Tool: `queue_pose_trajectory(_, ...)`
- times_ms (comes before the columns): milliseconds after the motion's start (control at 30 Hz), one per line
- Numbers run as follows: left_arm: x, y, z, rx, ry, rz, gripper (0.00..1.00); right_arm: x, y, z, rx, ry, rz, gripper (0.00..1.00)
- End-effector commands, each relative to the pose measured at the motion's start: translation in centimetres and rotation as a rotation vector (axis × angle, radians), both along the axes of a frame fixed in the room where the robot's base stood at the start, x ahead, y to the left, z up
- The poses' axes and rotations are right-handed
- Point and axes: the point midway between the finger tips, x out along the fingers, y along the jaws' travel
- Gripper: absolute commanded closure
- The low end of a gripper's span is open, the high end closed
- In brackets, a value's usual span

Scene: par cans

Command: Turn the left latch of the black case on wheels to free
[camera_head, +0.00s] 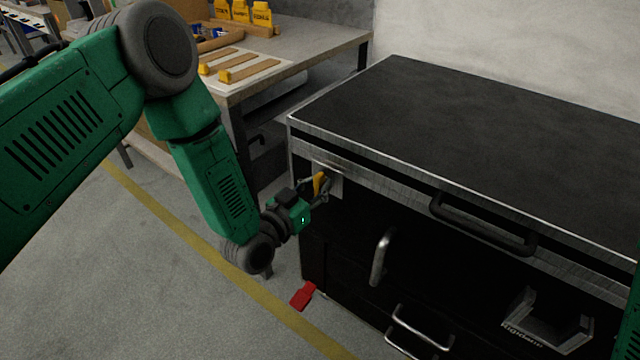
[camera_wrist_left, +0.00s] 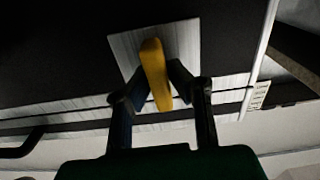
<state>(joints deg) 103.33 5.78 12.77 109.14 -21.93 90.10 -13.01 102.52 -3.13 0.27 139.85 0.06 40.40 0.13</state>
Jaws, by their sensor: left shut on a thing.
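The black case on wheels (camera_head: 480,110) stands at the right, with a dark top and metal edging. Its left latch (camera_head: 319,183) is a yellow handle at the upper left of the case front. In the left wrist view the yellow latch (camera_wrist_left: 154,62) lies across a square metal plate (camera_wrist_left: 184,38), slightly tilted from the picture's vertical. My left gripper (camera_head: 323,188) reaches it from the left. In the left wrist view its two fingers (camera_wrist_left: 156,84) are closed on either side of the latch. My right gripper is out of view.
A black bar handle (camera_head: 485,225) and metal handles (camera_head: 382,256) stick out from the case front. A red pedal (camera_head: 303,296) sits low at its left corner. A workbench (camera_head: 325,45) with yellow items stands behind left. Floor at the lower left is clear.

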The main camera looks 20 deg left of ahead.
Motion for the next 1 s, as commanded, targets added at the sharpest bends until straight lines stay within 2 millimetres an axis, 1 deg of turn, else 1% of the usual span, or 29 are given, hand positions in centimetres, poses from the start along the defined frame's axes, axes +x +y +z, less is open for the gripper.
queue_pose_trajectory(267,0.0,0.2,-0.1,-0.152,0.058,0.002,1.0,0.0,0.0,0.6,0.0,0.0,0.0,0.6)
queue_pose_trajectory(600,0.0,0.4,-0.2,-0.448,0.166,0.003,1.0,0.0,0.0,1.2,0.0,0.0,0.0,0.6)
queue_pose_trajectory(1000,0.1,0.6,-0.5,-0.806,0.297,0.006,1.0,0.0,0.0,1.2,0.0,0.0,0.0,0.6)
